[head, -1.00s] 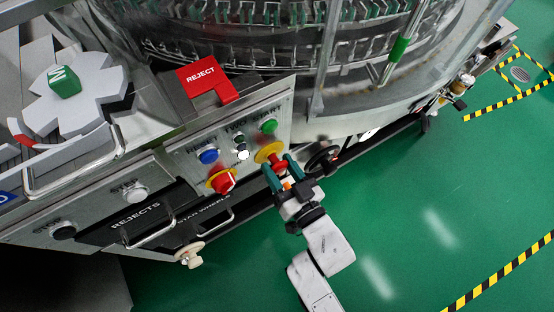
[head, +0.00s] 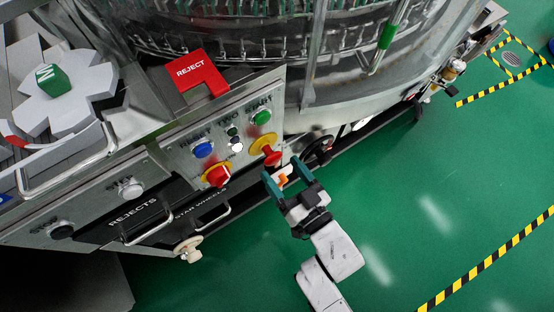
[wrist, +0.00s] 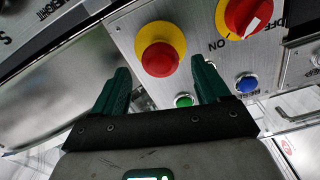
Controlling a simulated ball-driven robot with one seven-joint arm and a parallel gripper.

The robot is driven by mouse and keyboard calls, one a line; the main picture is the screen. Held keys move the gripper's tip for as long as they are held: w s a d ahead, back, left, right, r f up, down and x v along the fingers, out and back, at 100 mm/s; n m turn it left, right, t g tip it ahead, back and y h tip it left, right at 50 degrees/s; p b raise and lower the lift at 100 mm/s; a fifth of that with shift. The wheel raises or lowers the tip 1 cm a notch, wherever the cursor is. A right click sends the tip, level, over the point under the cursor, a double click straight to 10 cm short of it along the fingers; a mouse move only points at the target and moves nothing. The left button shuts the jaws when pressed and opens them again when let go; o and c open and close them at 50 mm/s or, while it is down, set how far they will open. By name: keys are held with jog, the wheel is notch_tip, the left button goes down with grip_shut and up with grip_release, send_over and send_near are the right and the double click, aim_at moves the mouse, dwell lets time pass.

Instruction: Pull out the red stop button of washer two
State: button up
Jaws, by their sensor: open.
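The red stop button (head: 272,157) stands out from its yellow surround (head: 262,144) on the washer's steel control panel. In the wrist view the round red button (wrist: 160,58) shows in front of the yellow disc (wrist: 160,32), ahead of the gap between my fingers. My gripper (head: 282,168) is open and empty, with its two green fingers spread. It is just off the panel, to the lower right of the button, and appears clear of it. The fingers also show in the wrist view (wrist: 160,78), one on each side below the button.
A red rotary switch on yellow (head: 217,175), a blue button (head: 204,149) and a green button (head: 262,117) are close by on the panel. A black handwheel (head: 318,150) is to the right. Drawer handles (head: 150,230) stick out at lower left. Green floor is open at right.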

jog(key=v, duration=0.7)
jog(key=shift+d, duration=0.1)
dwell(0.4)
jog(key=w+d+m+g+h+p, duration=0.25)
jog(key=d+g+h+p, duration=0.55)
jog(key=d, duration=0.6)
jog(key=s+d+r+m+g+h+p, duration=0.1)
jog(key=s+d+r+g, duration=0.2)
jog(key=s, duration=0.3)
jog(key=s+d+r+m+g+h+p, duration=0.1)
jog(key=s+d+r+g+p, duration=0.1)
jog(key=s+d, duration=0.3)
jog(key=shift+s+r+g, duration=0.5)
jog(key=shift+s+r, duration=0.05)
jog(key=shift+s, duration=0.35)
